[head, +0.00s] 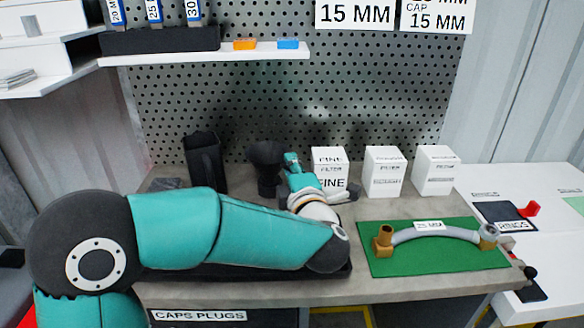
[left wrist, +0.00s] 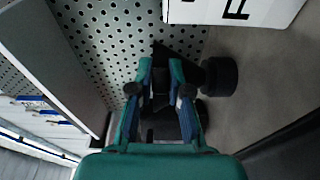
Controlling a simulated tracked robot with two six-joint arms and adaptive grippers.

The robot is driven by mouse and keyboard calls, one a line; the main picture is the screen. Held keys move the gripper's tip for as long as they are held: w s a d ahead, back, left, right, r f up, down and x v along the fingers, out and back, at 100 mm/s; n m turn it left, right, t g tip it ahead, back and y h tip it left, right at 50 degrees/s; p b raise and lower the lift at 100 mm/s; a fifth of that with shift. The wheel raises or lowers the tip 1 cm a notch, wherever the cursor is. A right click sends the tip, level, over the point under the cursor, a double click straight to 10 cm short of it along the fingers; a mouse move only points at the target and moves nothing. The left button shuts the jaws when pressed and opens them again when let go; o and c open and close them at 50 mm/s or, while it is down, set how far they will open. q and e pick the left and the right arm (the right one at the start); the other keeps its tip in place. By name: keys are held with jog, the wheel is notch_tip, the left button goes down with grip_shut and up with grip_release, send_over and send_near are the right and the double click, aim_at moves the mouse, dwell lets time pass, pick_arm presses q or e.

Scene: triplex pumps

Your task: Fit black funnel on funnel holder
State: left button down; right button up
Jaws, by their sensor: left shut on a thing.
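The black funnel (head: 266,155) is upright at the back of the bench, its wide mouth up. My left gripper (head: 290,160) is at its right side. In the left wrist view, the fingers of my left gripper (left wrist: 160,85) are closed on dark funnel material between them. A short black cylinder (left wrist: 221,77) is beside the fingers there; it may be the funnel holder, but black on black hides where funnel and holder meet. I cannot tell whether the funnel is seated. My right gripper is not in view.
A tall black container (head: 204,165) stands left of the funnel. White filter boxes (head: 385,172) stand to the right. A green mat (head: 425,262) with a curved hose (head: 435,234) lies at front right. A perforated panel (head: 370,90) closes the back, with a white shelf (head: 220,54) above.

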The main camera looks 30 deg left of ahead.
pick_arm(q)
jog(key=shift+f, duration=0.15)
jog(key=c, duration=1)
grip_release()
jog(key=shift+c, duration=0.2)
jog(key=shift+d, duration=0.1)
jog(key=v, duration=1)
jog(key=shift+s+d, duration=0.65)
jog(key=shift+s, duration=0.1)
jog(key=shift+f, duration=0.1)
